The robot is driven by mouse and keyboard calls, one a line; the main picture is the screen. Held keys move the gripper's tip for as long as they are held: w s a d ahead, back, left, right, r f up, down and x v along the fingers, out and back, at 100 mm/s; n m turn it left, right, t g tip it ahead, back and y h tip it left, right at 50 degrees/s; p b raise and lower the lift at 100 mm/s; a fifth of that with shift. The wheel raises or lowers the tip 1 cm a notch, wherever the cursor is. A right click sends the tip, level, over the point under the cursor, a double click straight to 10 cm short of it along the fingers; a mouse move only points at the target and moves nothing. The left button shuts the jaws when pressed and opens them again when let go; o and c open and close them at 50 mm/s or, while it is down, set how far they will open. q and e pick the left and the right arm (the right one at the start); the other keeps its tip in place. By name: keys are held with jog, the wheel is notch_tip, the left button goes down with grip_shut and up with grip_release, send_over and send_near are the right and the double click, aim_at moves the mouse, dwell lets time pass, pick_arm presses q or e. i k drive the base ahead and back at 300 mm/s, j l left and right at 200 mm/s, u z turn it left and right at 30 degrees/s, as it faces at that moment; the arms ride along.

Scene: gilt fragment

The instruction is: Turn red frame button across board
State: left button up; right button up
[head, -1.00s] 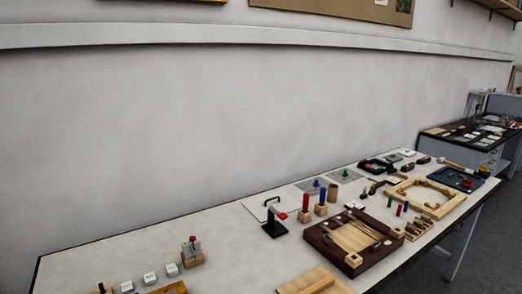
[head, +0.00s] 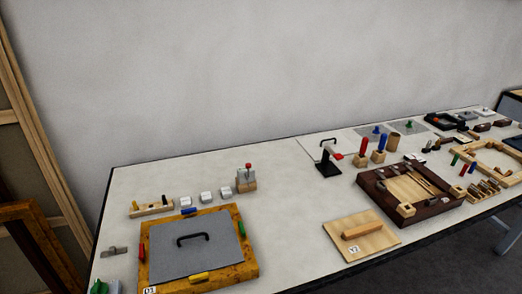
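A gilt, orange-brown frame (head: 250,268) lies flat at the front left of the table. A grey board (head: 182,262) with a black arched handle (head: 193,239) lies inside it. The red button (head: 141,252) is on the frame's left rail, its long side running along the rail, beside the board's edge. A blue button (head: 189,211) is on the far rail, a green one (head: 241,228) on the right rail and a yellow one (head: 199,277) on the near rail. Neither of my grippers is in view.
The white table (head: 290,200) has free room right of the frame. White blocks (head: 207,197) stand behind the frame. A metal piece (head: 114,251) and a green-knobbed item (head: 100,287) lie left.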

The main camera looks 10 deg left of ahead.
aim_at(141, 247)
jog(key=l+u, duration=0.1)
jog(key=u, duration=0.95)
jog(key=i+l, duration=0.05)
